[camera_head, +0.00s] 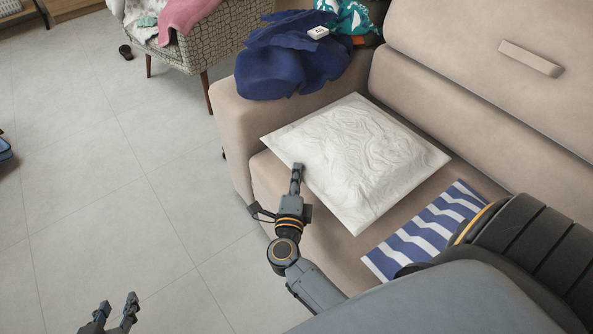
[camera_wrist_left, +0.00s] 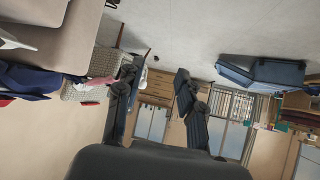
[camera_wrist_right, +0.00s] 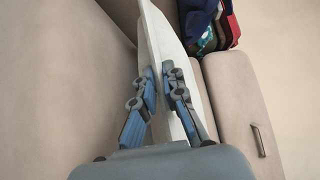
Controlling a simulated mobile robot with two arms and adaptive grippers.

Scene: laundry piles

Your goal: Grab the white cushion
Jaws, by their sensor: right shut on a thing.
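The white cushion (camera_head: 358,155) lies on the seat of the beige sofa, its surface wrinkled. My right gripper (camera_head: 297,172) is at the cushion's near left edge. In the right wrist view the fingers of my right gripper (camera_wrist_right: 165,82) are closed on either side of the cushion (camera_wrist_right: 158,40), which runs between them. My left gripper (camera_head: 119,308) is low over the floor at the bottom left, away from the sofa. In the left wrist view its fingers (camera_wrist_left: 157,82) are spread apart with nothing between them.
Dark blue clothes (camera_head: 285,65) cover the sofa's armrest. A patterned armchair (camera_head: 215,40) with clothes stands behind. The tiled floor (camera_head: 100,180) at left is mostly clear.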

